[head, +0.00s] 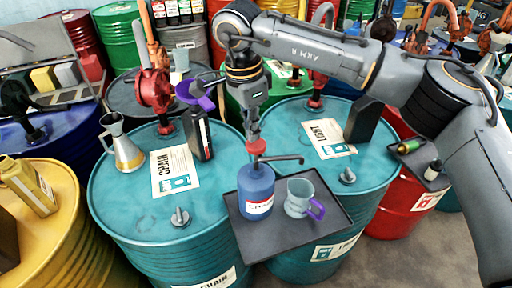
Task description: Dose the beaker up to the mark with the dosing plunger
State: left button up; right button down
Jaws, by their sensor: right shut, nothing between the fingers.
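A blue bottle (256,188) with a white label stands upright on a dark tray (262,246). Its dosing plunger (257,147) has a red head and a dark spout that extends to the right. A clear beaker (299,199) with a purple handle stands upright on the tray, right of the bottle and near the spout's end. Its mark and any liquid level are too small to tell. My right gripper (253,136) points down, shut and empty, with its fingertips at or just above the red head; I cannot tell whether they touch. My left gripper is not in view.
The tray sits across two teal drums labelled CHAIN (135,230) and LIGHT (370,165). A black container (363,120) stands right, under my arm.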

jog(key=shift+f, duration=0.45)
notch_tip(320, 180, down, 3)
jog(key=b, duration=0.2)
jog(key=shift+f+b, duration=0.1)
jog(key=shift+b, duration=0.2)
jog(key=a, duration=0.1)
jog(key=s+a+r, duration=0.1)
jog(key=shift+s+a+r+p, duration=0.2)
jog(key=shift+s+a+p, duration=0.1)
jog(key=shift+a, duration=0.1)
send_near(253, 144)
jog(key=s+a+r, duration=0.2)
jog(key=a+r, duration=0.1)
jog(key=r, duration=0.1)
jog(key=shift+w+a+f, duration=0.1)
jog(key=shift+w+f, duration=0.05)
jog(key=shift+w, duration=0.05)
